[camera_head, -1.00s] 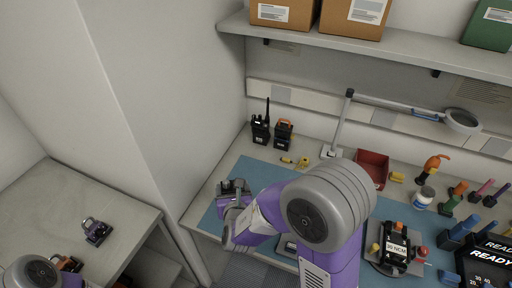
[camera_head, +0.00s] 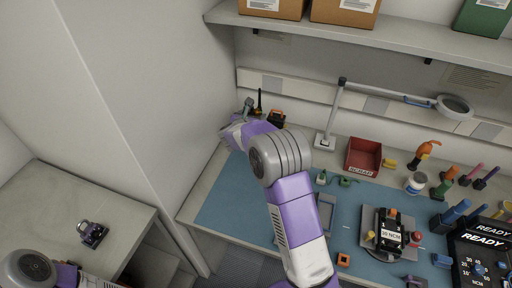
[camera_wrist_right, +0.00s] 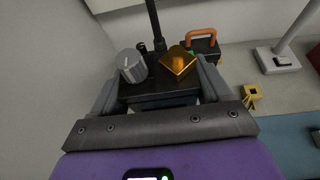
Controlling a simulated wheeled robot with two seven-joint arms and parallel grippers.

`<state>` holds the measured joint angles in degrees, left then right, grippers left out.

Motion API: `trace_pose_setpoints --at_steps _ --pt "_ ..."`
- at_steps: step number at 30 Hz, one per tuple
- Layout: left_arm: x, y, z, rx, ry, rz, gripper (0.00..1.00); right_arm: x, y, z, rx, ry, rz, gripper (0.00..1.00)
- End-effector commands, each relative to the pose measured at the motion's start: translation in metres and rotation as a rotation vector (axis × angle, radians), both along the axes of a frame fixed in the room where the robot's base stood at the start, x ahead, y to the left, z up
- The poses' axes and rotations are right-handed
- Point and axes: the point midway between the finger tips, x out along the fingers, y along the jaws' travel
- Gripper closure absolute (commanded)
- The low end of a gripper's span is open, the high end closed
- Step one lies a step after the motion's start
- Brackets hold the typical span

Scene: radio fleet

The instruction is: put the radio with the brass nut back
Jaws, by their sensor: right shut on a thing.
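The dark radio with a silver knob and a brass nut (camera_wrist_right: 178,62) is between the fingers of my right gripper (camera_wrist_right: 158,92) in the right wrist view. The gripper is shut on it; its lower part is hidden. In the head view my right gripper (camera_head: 245,112) is at the back left corner of the bench, and my arm hides most of the radio. A radio with an orange handle (camera_wrist_right: 201,42) stands behind to the right. My left gripper is not in view.
A red scrap bin (camera_head: 363,157) and a lamp base (camera_head: 325,142) stand to the right. A yellow part (camera_wrist_right: 251,96) lies near the held radio's right. A wall closes the left side. The blue mat (camera_head: 222,200) is clear at its left.

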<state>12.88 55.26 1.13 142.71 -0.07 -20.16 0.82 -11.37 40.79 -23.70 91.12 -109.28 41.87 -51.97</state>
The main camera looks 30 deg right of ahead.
Motion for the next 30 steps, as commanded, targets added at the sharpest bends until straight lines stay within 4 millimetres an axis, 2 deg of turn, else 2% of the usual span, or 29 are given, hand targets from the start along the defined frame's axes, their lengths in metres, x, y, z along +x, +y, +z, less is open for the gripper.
trace_pose_setpoints --at_steps 3,7,12,19,24,27,30 --pt "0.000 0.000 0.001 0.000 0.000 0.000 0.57 0.009 -0.017 0.002 0.000 -0.003 -0.026 0.66" --pt "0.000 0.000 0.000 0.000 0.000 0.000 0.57 0.013 -0.024 -0.004 -0.001 -0.001 -0.037 0.66" --pt "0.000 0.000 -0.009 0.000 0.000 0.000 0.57 0.013 -0.026 -0.034 -0.002 0.002 -0.039 0.66" --pt "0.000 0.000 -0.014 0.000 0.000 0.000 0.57 0.013 -0.025 -0.057 -0.001 0.000 -0.039 0.66" --pt "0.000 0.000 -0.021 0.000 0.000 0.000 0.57 0.013 -0.025 -0.086 -0.002 0.001 -0.038 0.66" --pt "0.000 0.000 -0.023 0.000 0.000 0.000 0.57 0.013 -0.025 -0.096 -0.002 -0.001 -0.038 0.66" --pt "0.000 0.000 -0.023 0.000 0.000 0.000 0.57 0.013 -0.025 -0.098 -0.002 -0.004 -0.038 0.66"
